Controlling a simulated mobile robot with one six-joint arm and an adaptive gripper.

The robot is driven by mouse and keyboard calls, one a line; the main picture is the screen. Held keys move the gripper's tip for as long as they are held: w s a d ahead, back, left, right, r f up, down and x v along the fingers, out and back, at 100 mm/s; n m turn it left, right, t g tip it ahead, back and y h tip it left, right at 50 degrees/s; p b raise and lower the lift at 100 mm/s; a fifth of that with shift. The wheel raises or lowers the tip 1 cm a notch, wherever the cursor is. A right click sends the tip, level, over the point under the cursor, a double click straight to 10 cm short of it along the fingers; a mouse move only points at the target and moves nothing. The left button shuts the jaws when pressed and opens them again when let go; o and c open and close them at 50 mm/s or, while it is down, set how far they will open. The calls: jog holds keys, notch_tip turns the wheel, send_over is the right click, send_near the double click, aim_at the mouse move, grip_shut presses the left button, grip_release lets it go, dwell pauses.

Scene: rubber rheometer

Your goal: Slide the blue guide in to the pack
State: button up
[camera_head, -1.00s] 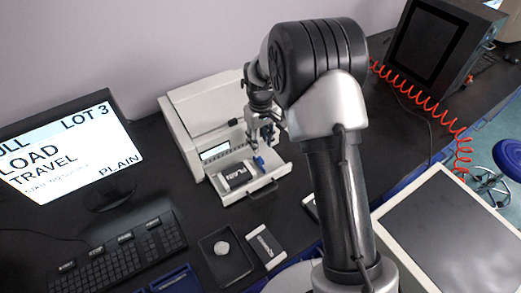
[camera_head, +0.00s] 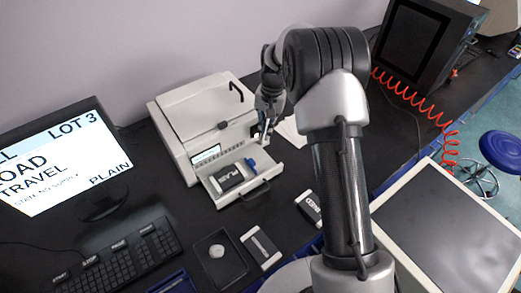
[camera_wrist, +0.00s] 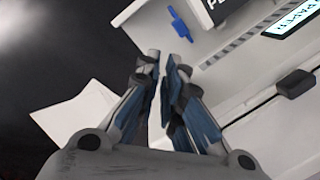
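The pack (camera_head: 229,179), dark with white ends and a PLAIN label, lies in the open drawer (camera_head: 225,202) of the white rheometer. The blue guide (camera_head: 250,163) stands in the drawer close to the pack's right side. In the wrist view the guide (camera_wrist: 180,25) is at the top, with the pack's corner (camera_wrist: 222,8) to its right.
The rheometer body (camera_head: 195,115) stands behind the drawer. A white sheet (camera_head: 291,131) lies to its right. A monitor (camera_head: 60,160) and keyboard (camera_head: 115,255) are at left. A black tray (camera_head: 222,262) and more packs (camera_head: 261,247) lie in front.

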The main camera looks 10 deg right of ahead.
aim_at(252, 164)
jog(key=d+m, duration=0.1)
jog(key=m, duration=0.1)
jog(key=w+d+f+m+y, duration=0.1)
jog(key=m, duration=0.2)
jog(key=d+m, duration=0.2)
jog(key=shift+w+d+f, duration=0.1)
jog(key=shift+w+f, duration=0.15)
jog(key=shift+f, duration=0.05)
grip_shut()
jog(key=shift+m, duration=0.4)
jog(key=f+b, duration=0.1)
jog(key=f, duration=0.2)
jog(key=a+f, duration=0.1)
jog(key=f, duration=0.3)
jog(key=s+a+f+b, duration=0.1)
jog(key=f, duration=0.2)
jog(key=shift+a+f+b, duration=0.1)
jog(key=shift+f+b, duration=0.15)
jog(key=shift+b, duration=0.1)
jog(key=a, duration=0.1)
jog(key=s+a, duration=0.1)
jog(key=a, duration=0.1)
jog(key=shift+s+r+b, duration=0.15)
jog(key=shift+r+b, duration=0.15)
jog(key=shift+r, duration=0.05)
jog(key=shift+a, duration=0.3)
jog(key=shift+s+a, duration=0.1)
